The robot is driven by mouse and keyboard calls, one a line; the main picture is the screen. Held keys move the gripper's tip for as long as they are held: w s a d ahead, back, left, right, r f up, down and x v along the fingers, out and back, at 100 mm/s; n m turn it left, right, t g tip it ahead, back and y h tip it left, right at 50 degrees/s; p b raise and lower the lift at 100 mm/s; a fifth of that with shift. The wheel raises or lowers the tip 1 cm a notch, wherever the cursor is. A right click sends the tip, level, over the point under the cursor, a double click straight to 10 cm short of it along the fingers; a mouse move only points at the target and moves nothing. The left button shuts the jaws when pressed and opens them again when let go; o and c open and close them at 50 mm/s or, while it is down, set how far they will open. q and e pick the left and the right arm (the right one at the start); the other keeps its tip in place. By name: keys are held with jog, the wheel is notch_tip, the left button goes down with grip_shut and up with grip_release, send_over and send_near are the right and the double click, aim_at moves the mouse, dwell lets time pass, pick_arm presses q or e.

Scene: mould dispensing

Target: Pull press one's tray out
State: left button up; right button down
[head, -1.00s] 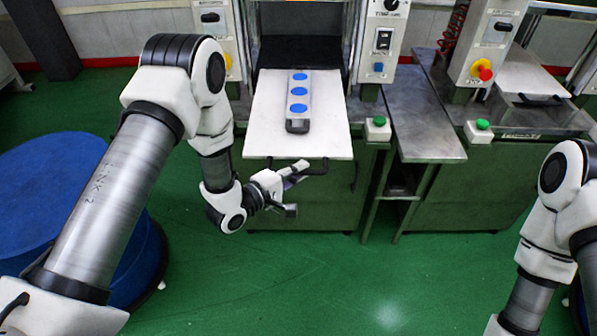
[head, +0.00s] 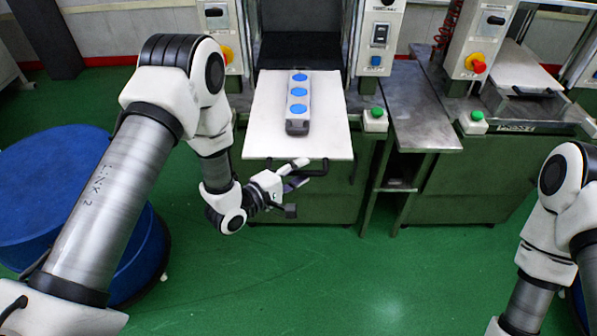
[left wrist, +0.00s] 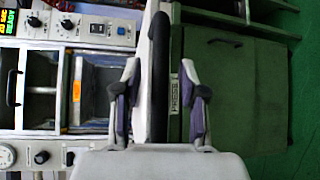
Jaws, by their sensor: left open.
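Press one's tray (head: 265,120) is a white plate standing out of the middle press toward me, with a black bar handle (head: 317,171) on its front edge. A grey block with three blue discs (head: 297,105) lies on it. My left gripper (head: 294,175) is at the left part of this handle. In the left wrist view, the dark handle (left wrist: 159,75) stands between the open fingers of my left gripper (left wrist: 163,95), with gaps on both sides. Whether the palm touches the handle is hidden. My right arm is at the right; its gripper is out of view.
A second press with a white tray (head: 510,65) stands at the right. A grey metal side table (head: 410,100) is between the presses. A blue round drum (head: 50,180) stands at the left. The green floor (head: 350,280) in front is clear.

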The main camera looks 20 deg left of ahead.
pick_arm(q)
jog(key=v, duration=1.2)
jog(key=s+d+f+m+g+y, duration=0.1)
jog(key=s+f+m+g+y, duration=0.15)
jog(key=s+f+g, duration=0.4)
jog(key=s+d+f+m+g+y, duration=0.2)
jog(key=s+f+m+g, duration=0.15)
jog(key=s+f, duration=0.55)
jog(key=s+a+f+m+g+y, duration=0.3)
jog(key=s+a+f+m+g, duration=0.1)
jog(key=s+m, duration=0.3)
jog(key=shift+s+a+f+y, duration=0.15)
jog(key=shift+a+f+y, duration=0.2)
jog(key=shift+a, duration=0.4)
